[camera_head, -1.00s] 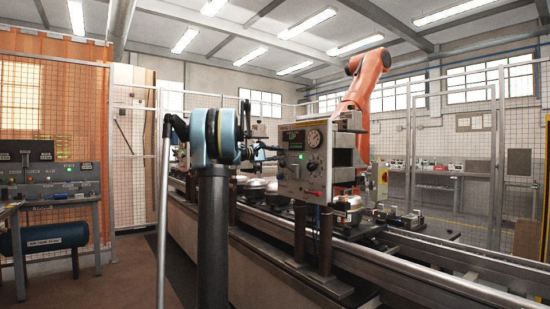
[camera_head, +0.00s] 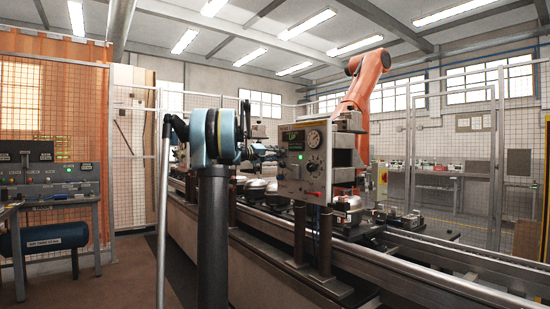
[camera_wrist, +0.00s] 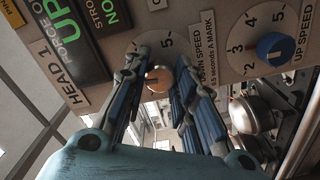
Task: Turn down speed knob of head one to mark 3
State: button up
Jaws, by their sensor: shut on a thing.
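The grey control panel (camera_head: 291,172) of HEAD 1 stands above the conveyor in the head view. In the wrist view, the panel (camera_wrist: 215,20) fills the upper part, tilted. An orange-brown knob (camera_wrist: 159,79) sits beside the DOWN SPEED label. My gripper (camera_wrist: 161,72) has its blue-padded fingers around this knob, shut on it; it also shows at the panel's left in the head view (camera_head: 264,153). A 5 shows above the knob; the other marks are partly hidden by the fingers, and I cannot tell the knob's setting.
A blue UP SPEED knob (camera_wrist: 275,48) sits to the right on its own dial. A round gauge (camera_head: 314,138) and a red knob or button (camera_head: 314,194) are on the panel. The conveyor (camera_head: 390,262) runs below. An orange robot arm (camera_head: 365,83) stands behind.

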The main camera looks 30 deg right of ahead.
jog(key=shift+w+a, duration=0.1)
jog(key=shift+w, duration=0.05)
dwell(0.3)
jog(key=o, duration=1.1)
jog(key=shift+w+f, duration=0.1)
jog(key=a, duration=0.8)
jog(key=s+a, duration=0.1)
jog(key=a, duration=0.3)
jog(key=s+a+f+n+y, duration=0.1)
jog(key=s+a+f+y, duration=0.5)
jog(key=s+a+f, duration=0.7)
jog(key=s+a+f+n+y, duration=0.2)
jog(key=s+a+f+y, duration=0.4)
jog(key=s+a+f, duration=0.8)
jog(key=s+a+f+n+t+y, duration=0.1)
jog(key=s+a+f+y, duration=0.5)
jog(key=s+a+f, duration=0.7)
jog(key=shift+s+a+f+n, duration=0.1)
jog(key=shift+s+f+n, duration=0.1)
jog(key=shift+f, duration=1.2)
jog(key=shift+s+a+f+n, duration=0.15)
jog(key=shift+s+f, duration=0.1)
jog(key=shift+f, duration=1.2)
jog(key=shift+s+f+n, duration=0.15)
jog(key=shift+s+f, duration=0.05)
jog(key=shift+f, duration=1.2)
